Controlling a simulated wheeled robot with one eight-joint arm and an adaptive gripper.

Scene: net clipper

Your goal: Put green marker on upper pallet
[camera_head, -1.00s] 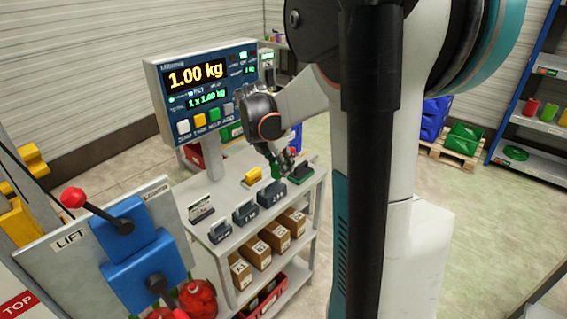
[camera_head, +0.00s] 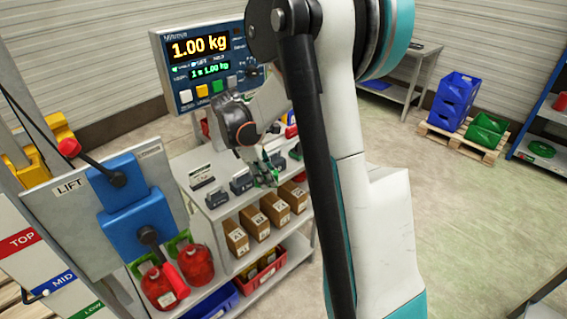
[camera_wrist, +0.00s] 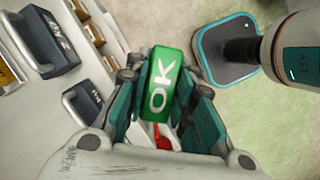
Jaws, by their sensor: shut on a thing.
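The green marker (camera_wrist: 162,83), a block with "OK" in white letters, is between the fingers of my gripper (camera_wrist: 160,100) in the wrist view. The fingers close on it from both sides. In the head view my gripper (camera_head: 264,174) is at the right end of the trolley's top shelf (camera_head: 225,205), near the dark weights; the marker is hard to make out there. A low wooden pallet (camera_head: 462,140) on the floor at the back right carries blue and green crates. I cannot identify an upper pallet.
A lift panel (camera_head: 40,210) with blue levers and TOP, MID and LOW labels stands at the left. A scale display (camera_head: 200,65) reads 1.00 kg. Floor at the right (camera_head: 450,200) is clear.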

